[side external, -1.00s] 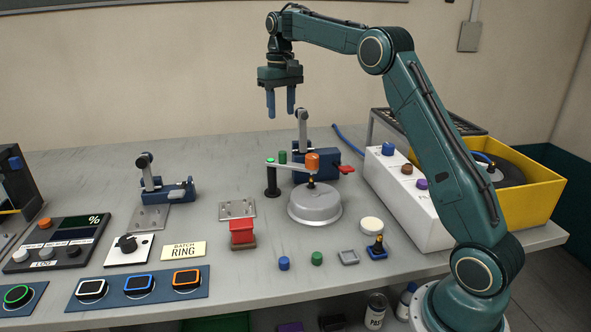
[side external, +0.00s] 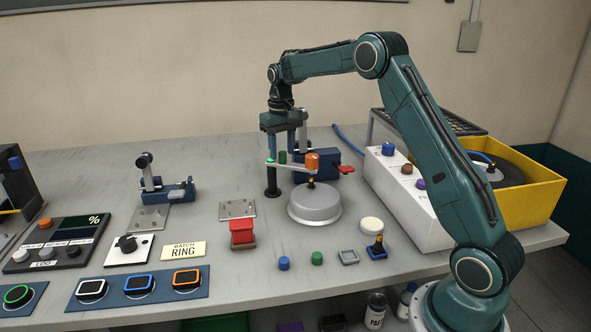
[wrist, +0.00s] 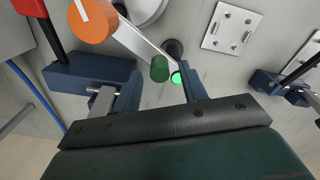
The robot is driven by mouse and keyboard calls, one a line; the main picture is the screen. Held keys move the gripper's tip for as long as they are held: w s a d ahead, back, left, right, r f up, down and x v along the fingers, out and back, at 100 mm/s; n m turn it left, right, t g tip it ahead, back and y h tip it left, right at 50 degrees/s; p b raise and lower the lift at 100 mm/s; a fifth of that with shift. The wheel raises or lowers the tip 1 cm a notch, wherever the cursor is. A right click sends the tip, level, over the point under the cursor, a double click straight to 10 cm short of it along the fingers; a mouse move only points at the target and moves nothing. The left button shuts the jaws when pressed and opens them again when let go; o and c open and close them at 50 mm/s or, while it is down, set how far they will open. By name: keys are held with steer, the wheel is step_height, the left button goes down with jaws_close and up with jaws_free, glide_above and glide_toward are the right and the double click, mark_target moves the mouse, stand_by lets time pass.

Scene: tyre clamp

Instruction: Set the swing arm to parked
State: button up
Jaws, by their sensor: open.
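The swing arm (side external: 293,166) is a pale flat bar running from a black post (side external: 272,184) to an orange knob (side external: 312,161), whose end is over a round grey lidded part (side external: 315,205). In the wrist view the bar (wrist: 140,45) runs from the orange knob (wrist: 92,22) to the dark post (wrist: 172,48). A dark green peg (wrist: 160,68) and a lit green spot (wrist: 176,77) are near the post end. My gripper (side external: 288,152) is open and empty, pointing down at the post end of the bar; its fingers partly hide behind the bar. Contact cannot be told.
A blue clamp with a red handle (side external: 346,169) stands close behind and right of the bar. A metal plate (side external: 238,209) and a red block (side external: 243,232) are in front left. A white box with knobs (side external: 400,200) and a yellow bin (side external: 535,205) stand right.

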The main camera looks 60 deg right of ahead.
steer(key=shift+f, duration=0.8)
jaws_close()
